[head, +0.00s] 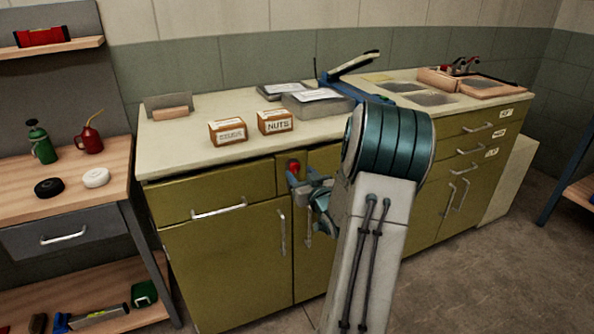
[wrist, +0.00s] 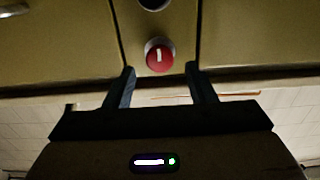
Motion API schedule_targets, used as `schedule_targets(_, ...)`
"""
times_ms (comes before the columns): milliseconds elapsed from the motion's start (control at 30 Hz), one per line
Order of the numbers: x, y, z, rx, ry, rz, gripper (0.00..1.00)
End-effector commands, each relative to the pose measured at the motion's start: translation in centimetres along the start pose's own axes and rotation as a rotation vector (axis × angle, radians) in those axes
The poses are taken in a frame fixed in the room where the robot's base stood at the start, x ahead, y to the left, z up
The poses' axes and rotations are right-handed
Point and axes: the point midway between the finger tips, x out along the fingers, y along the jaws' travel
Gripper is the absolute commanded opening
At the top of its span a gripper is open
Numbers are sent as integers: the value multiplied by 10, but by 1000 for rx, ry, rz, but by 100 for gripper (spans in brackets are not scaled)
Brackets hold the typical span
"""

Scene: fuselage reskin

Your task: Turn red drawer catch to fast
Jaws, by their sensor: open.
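The red drawer catch (head: 293,166) is a round red knob on the narrow panel between the olive drawer fronts. In the wrist view the red catch (wrist: 160,57) shows a short white mark on its face, close to upright in that picture. My gripper (head: 300,182) is right at the catch in the head view, partly hidden by my own arm. In the wrist view my gripper (wrist: 160,72) is open, its two dark fingers apart. The catch lies between and just beyond the fingertips. I cannot tell whether either finger touches it.
The olive cabinet's drawer (head: 217,200) is at left, with a bar handle. A wooden bench (head: 60,190) stands at left. Open floor shows at right.

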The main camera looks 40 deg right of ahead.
Motion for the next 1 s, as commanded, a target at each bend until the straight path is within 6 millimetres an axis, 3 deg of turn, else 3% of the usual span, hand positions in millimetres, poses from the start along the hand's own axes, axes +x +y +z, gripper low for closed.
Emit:
schedule_targets(233,31,0,0,-1,1,0,50)
schedule_targets(600,36,0,0,-1,-1,0,50)
schedule_targets(767,36,0,0,-1,-1,0,8)
schedule_targets(1000,35,0,0,9,-1,0,8)
